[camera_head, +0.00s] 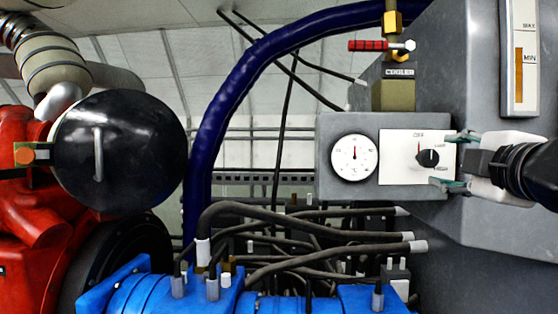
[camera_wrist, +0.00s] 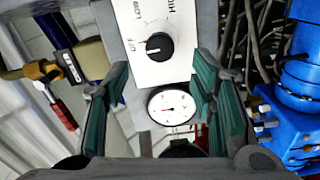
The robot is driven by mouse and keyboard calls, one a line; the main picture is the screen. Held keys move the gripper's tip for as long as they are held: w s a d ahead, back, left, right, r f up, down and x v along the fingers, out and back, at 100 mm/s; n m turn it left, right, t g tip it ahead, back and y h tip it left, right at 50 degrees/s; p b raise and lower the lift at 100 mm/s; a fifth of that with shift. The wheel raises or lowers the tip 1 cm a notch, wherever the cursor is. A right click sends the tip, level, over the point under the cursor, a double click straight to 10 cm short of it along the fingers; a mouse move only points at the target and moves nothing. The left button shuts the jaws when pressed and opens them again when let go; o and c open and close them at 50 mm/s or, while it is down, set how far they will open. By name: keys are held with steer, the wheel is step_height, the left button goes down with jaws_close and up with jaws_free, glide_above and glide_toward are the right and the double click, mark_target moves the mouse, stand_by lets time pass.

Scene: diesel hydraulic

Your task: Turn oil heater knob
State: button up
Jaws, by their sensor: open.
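The oil heater knob (camera_head: 428,157) is a small black dial on a white plate (camera_head: 400,170) marked OFF, LOW and HIGH. The plate sits on a grey box, right of a round white gauge (camera_head: 354,157). In the head view my gripper (camera_head: 450,160) comes in from the right, its fingers spread above and below the knob's height. In the wrist view the knob (camera_wrist: 159,46) lies ahead, between and beyond the green finger pads of my gripper (camera_wrist: 160,85). Its pointer is toward the OFF mark. I see no finger touching the knob; the exact gap is unclear.
A cooler valve with a red handle (camera_head: 368,45) stands above the box. A thick blue hose (camera_head: 225,105) arches to its left. Black cables (camera_head: 310,225) and a blue engine block (camera_head: 170,295) lie below. A level gauge (camera_head: 521,60) is at upper right.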

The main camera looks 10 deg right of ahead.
steer(key=shift+v, duration=1.7)
